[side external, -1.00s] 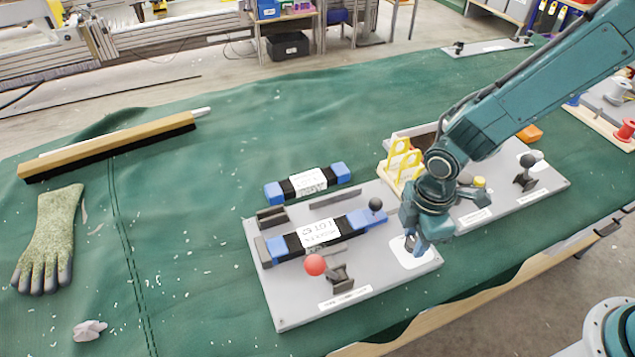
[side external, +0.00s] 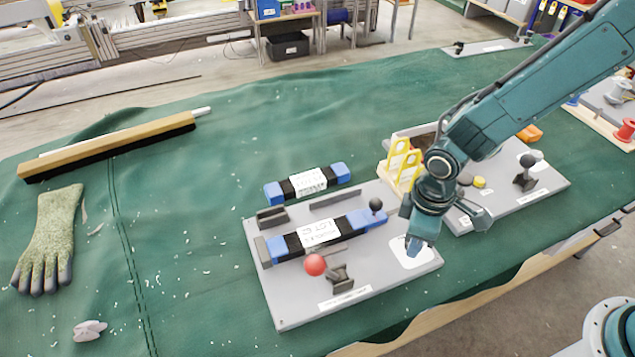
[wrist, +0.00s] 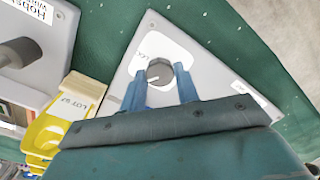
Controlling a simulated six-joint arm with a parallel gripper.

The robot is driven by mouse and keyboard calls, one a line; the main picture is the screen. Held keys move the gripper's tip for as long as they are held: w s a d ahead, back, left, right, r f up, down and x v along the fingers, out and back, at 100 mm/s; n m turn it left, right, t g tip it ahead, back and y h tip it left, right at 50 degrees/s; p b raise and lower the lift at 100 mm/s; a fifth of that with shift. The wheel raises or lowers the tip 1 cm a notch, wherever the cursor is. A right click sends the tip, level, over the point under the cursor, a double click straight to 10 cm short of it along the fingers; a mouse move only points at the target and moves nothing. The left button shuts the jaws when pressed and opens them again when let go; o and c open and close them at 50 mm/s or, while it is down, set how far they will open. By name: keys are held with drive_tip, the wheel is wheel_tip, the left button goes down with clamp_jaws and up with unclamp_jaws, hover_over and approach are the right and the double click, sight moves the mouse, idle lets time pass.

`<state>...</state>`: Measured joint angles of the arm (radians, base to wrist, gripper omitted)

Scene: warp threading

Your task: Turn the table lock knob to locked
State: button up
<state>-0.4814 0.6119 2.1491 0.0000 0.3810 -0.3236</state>
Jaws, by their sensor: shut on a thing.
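The lock knob (wrist: 159,71) is a small grey round knob with a pale line on its face. It sits on a white label (wrist: 180,56) near a corner of the grey table plate (wrist: 205,66). My gripper (wrist: 160,88) is shut on the knob, with its blue fingers on either side in the wrist view. The pale line points to the side, slightly tilted. In the side view my gripper (side external: 415,246) stands at the plate's right end and hides the knob. The label's lettering is mostly hidden or too small to read.
The plate also carries a red ball-ended lever (side external: 315,265), a black-knobbed lever (side external: 376,204) and a blue-and-black labelled piece (side external: 320,234). Yellow stands (side external: 401,160) and a second grey board (side external: 515,185) are close by. A glove (side external: 48,238) and brush (side external: 108,147) lie far left.

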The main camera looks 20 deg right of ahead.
drive_tip(key=m, duration=0.5)
drive_tip(key=shift+m, duration=0.3)
drive_tip(key=m, duration=0.5)
drive_tip(key=shift+m, duration=0.4)
drive_tip(key=o, duration=1)
drive_tip(key=shift+r, duration=0.1)
wheel_tip(320, 180, up, 14)
drive_tip(key=shift+f, duration=0.15)
idle(0.4)
